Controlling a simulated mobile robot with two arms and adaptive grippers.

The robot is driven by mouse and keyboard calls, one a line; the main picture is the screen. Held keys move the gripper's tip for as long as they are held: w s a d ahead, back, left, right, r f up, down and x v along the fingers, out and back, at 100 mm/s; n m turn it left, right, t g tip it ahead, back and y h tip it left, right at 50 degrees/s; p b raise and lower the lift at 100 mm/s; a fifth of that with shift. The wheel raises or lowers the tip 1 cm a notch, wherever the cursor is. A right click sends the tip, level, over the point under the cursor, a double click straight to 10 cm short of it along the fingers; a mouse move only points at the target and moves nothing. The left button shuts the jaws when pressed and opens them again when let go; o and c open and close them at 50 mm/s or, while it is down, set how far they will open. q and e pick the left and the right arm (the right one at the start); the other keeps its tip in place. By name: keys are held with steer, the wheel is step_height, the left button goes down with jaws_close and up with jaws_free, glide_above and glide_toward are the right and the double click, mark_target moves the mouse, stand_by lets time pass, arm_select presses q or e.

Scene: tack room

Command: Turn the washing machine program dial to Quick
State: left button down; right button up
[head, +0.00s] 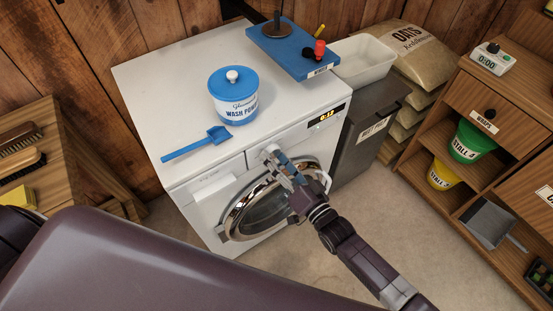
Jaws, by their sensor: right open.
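A white washing machine (160,105) stands against the wooden wall, its control panel and round chrome-rimmed door facing the front. A small lit display (327,116) with yellow digits is at the right of the panel. My right gripper (275,160) is open, its fingers at the front panel just above the door (262,213). I cannot tell whether it touches anything. My left gripper is out of view.
A wash powder tub (233,108), a blue scoop (196,144) and a blue board (287,48) with small items lie on the machine top. A dark bin (366,125) stands close on the right. Shelves (500,85) stand farther right; floor between is clear.

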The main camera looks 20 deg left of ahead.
steer(key=v, duration=1.2)
